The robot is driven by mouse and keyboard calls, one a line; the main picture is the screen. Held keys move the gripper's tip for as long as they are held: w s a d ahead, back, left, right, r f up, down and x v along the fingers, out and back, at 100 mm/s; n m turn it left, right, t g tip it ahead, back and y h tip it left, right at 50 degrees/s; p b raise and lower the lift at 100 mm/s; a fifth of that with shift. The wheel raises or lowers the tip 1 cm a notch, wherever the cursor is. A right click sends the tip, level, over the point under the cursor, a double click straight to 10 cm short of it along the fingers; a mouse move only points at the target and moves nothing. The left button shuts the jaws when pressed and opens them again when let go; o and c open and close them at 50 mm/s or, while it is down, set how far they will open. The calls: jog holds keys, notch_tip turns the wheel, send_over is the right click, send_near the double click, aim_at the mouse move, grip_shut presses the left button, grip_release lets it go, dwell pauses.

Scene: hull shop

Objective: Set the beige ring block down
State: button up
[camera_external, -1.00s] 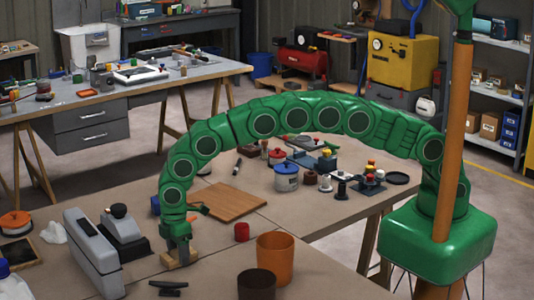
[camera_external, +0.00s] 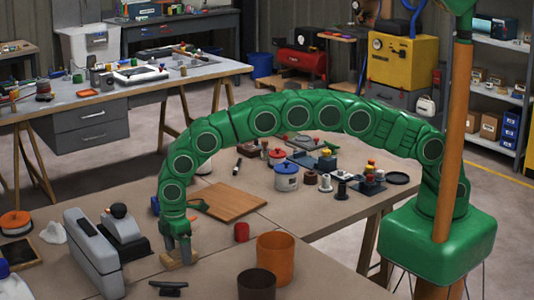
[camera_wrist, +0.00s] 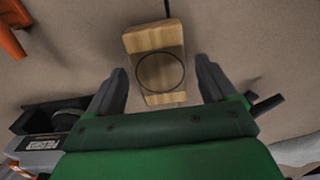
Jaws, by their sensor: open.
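The beige ring block (camera_wrist: 153,40) is a pale wooden block with a dark circle on its face. In the wrist view it lies just ahead of and partly between my fingers, with a gap on each side. My gripper (camera_wrist: 159,68) is open and does not hold the block. In the external view the block (camera_external: 188,259) rests on the near worktable (camera_external: 215,270), directly under my gripper (camera_external: 180,250), which partly hides it.
A long grey device (camera_external: 92,252) and a black-topped grey unit (camera_external: 122,228) stand close on the left. A red cylinder (camera_external: 242,232), orange cup (camera_external: 275,258) and dark brown cup (camera_external: 257,285) stand to the right. A wooden board (camera_external: 228,202) lies behind. A small black part (camera_external: 168,289) lies in front.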

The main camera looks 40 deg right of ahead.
aim_at(178, 253)
notch_tip(178, 253, up, 11)
dwell(0.4)
jog(key=shift+w+r, duration=0.1)
